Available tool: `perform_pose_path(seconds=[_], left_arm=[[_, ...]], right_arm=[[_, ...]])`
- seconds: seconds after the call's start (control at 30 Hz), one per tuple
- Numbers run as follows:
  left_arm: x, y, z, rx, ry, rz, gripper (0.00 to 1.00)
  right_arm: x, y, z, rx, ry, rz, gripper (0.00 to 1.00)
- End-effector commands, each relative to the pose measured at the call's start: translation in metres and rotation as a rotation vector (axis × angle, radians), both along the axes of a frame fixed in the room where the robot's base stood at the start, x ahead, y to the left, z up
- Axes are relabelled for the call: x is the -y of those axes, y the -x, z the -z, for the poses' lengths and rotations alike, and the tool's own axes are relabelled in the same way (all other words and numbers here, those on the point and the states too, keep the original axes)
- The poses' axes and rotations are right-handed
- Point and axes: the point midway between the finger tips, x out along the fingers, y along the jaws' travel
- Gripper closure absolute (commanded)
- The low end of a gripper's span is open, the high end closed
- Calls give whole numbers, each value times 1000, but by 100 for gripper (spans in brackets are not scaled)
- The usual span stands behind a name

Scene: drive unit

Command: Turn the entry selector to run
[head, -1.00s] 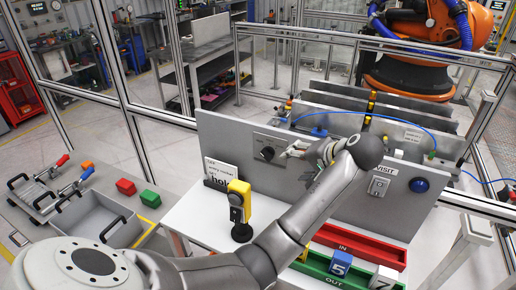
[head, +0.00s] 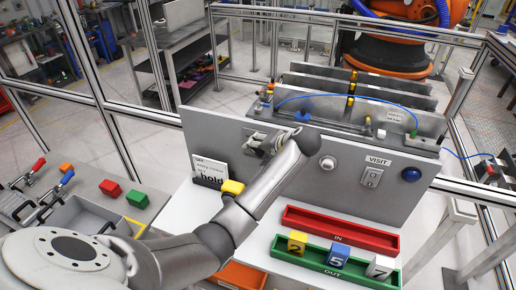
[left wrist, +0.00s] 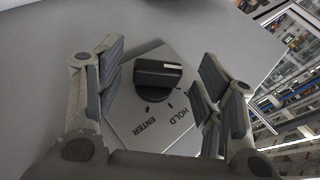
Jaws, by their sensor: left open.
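The entry selector is a black knob (left wrist: 155,75) on a light grey plate (left wrist: 125,108) in the left wrist view. The plate reads HOLD and ENTER; a third label is mostly covered by a finger. A small pale mark shows at the right of the knob's bar; I cannot tell which label it matches. My left gripper (left wrist: 160,52) is open, one finger on each side of the knob, with gaps showing. In the head view my left gripper (head: 260,143) is in front of the grey panel (head: 408,205) and hides the selector. My right gripper is not in view.
The panel also carries a round white fitting (head: 328,163), the VISIT switch (head: 372,177) and a blue button (head: 411,174). Red (head: 300,219) and green (head: 283,256) trays lie below.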

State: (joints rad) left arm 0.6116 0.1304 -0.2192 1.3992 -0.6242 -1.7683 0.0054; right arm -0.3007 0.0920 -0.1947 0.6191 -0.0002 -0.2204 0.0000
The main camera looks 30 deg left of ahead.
Motion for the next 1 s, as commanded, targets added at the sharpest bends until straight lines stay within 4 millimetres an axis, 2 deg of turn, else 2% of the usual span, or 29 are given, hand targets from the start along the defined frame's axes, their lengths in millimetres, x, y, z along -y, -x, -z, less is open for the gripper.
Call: perform_pose_path(seconds=[0.2, 0.4, 0.77, 1.0], left_arm=[[-7, -2, 8, -1, 3, 1, 38], [-7, -2, 8, 0, 2, 1, 38], [-7, -2, 8, 1, 2, 1, 82], [-8, -2, 7, 15, 60, 0, 83]], right_arm=[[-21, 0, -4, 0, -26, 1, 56], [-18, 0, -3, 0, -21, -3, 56], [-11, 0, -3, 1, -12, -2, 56], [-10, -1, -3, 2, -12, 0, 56]])
